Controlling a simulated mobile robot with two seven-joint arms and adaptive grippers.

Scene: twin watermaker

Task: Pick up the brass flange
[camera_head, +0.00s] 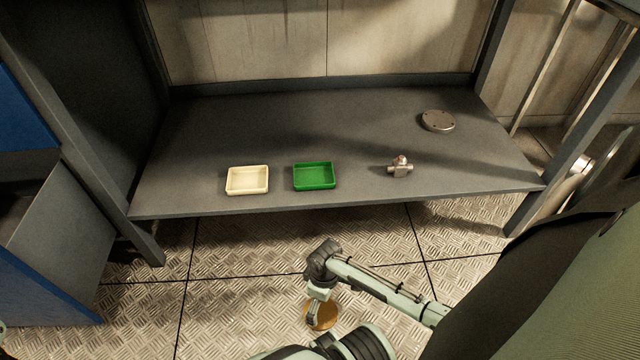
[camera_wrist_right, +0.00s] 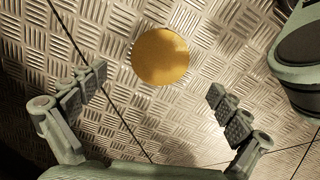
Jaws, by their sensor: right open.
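The brass flange (camera_head: 327,318) is a flat, round, gold-coloured disc seen against the diamond-plate floor, below the bench front in the head view. In the right wrist view the flange (camera_wrist_right: 160,56) is fully visible, above the middle and just beyond the fingertips. My right gripper (camera_wrist_right: 157,86) is open and empty, its fingers spread to either side of the disc's lower edge, apart from it. In the head view my right gripper (camera_head: 316,303) covers the disc's left part. My left gripper is not in view.
A grey bench (camera_head: 360,110) holds a cream tray (camera_head: 248,181), a green tray (camera_head: 314,177), a small metal valve fitting (camera_head: 399,168) and a grey round flange (camera_head: 438,121). Bench legs stand at both sides. The floor (camera_head: 235,270) to the left is clear.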

